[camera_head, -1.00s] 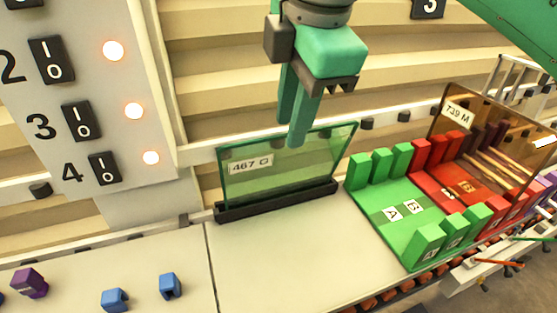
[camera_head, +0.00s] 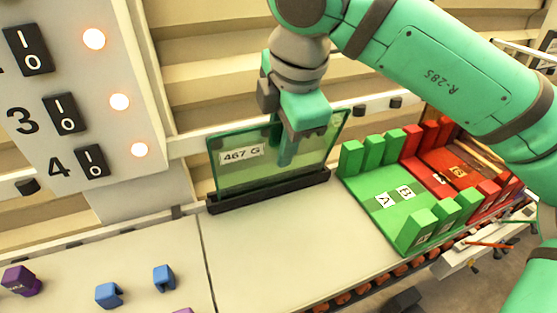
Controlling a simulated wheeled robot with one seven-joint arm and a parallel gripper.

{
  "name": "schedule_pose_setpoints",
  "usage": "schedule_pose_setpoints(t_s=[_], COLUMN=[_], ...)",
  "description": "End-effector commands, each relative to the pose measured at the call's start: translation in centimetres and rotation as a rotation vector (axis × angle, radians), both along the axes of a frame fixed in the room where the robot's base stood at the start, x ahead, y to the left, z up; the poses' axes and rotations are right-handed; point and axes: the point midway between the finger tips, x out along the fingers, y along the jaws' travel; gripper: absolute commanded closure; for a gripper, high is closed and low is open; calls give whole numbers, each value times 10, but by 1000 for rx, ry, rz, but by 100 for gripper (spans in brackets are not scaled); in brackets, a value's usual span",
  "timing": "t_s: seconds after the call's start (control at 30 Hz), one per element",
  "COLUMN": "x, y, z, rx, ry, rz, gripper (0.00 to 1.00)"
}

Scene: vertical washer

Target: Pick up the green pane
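The green pane (camera_head: 235,175) is a clear green sheet with a dark green frame and a white label reading "467 G". It stands upright in a black slotted base (camera_head: 250,197) at the back of the pale bench. My gripper (camera_head: 281,148) is over the pane's top edge, right of the label, pointing down. One finger overlaps the front of the pane, and the other appears to be behind it. The fingers look apart, with the pane between them; contact cannot be made out. The pane is still seated in its base.
A green tray (camera_head: 372,198) with upright green blocks and a red tray (camera_head: 440,180) with red blocks stand to the right. A white panel (camera_head: 75,35) with switches and lit lamps stands left. Small blue blocks (camera_head: 163,278) and a purple block (camera_head: 20,280) lie front left. The middle bench is clear.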

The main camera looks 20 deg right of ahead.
Motion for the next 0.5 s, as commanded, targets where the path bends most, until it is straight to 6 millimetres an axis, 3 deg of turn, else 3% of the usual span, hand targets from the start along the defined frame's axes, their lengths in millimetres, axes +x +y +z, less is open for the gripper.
schedule_pose_setpoints(t_s=[0.3, 0.4, 0.5], x=[1, 1, 1], y=[-1, -2, -2], z=[-5, -5, -5], rx=[0, 0, 0], ry=[-1, -1, 0], rz=[-3, -4, -4], gripper=[73, 97, 100])
